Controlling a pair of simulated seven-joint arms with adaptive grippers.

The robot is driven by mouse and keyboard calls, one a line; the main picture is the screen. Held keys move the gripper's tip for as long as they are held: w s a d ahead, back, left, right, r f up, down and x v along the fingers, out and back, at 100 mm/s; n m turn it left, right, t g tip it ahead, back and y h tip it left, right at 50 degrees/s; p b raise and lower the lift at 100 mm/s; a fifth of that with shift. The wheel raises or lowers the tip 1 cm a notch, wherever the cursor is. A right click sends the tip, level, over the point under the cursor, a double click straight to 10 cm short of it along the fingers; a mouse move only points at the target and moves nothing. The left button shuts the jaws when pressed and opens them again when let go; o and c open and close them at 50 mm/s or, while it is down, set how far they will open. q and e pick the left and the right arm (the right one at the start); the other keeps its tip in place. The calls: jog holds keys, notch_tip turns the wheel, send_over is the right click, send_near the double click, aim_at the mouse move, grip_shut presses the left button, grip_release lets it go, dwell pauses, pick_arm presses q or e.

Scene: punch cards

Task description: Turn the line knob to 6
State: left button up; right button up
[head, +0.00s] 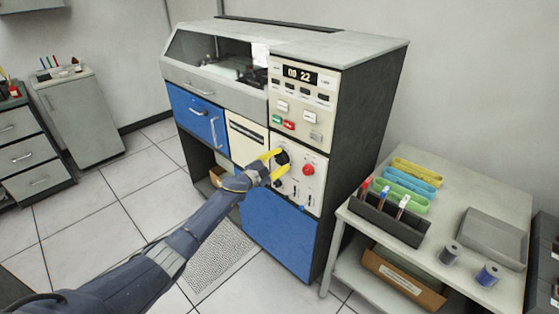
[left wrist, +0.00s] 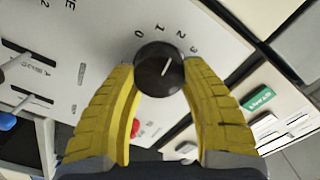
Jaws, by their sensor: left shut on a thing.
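The line knob (left wrist: 160,70) is round and black with a white pointer line. In the left wrist view its pointer aims up and slightly right, roughly toward the printed 2. The marks 0, 1, 2 and 3 show around its far side; the 6 is not visible. In the head view the knob (head: 283,157) sits on the cream lower panel of the machine. My left gripper (head: 277,164) has its yellow fingers on either side of the knob, shut on it; the fingers also show in the left wrist view (left wrist: 160,85). My right gripper is not in view.
A red button (head: 308,169) and small levers lie right of the knob on the same panel. A display (head: 300,74) reading "00 22" sits above. A side table (head: 470,192) with trays, a tube rack and spools stands at right. Floor in front is open.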

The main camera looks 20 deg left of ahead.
pick_arm(q)
jog(key=m, duration=0.6)
jog(key=shift+d+f, duration=0.1)
jog(key=m, duration=0.6)
jog(key=shift+f+m, duration=0.1)
jog(key=shift+m, duration=0.3)
jog(key=m, duration=0.6)
jog(key=shift+w+f, duration=0.1)
jog(key=shift+f, duration=0.05)
jog(key=m, duration=0.6)
jog(key=shift+a, duration=0.25)
jog(key=shift+m, duration=0.3)
jog(key=o, duration=1.2)
jog(key=shift+f, duration=0.1)
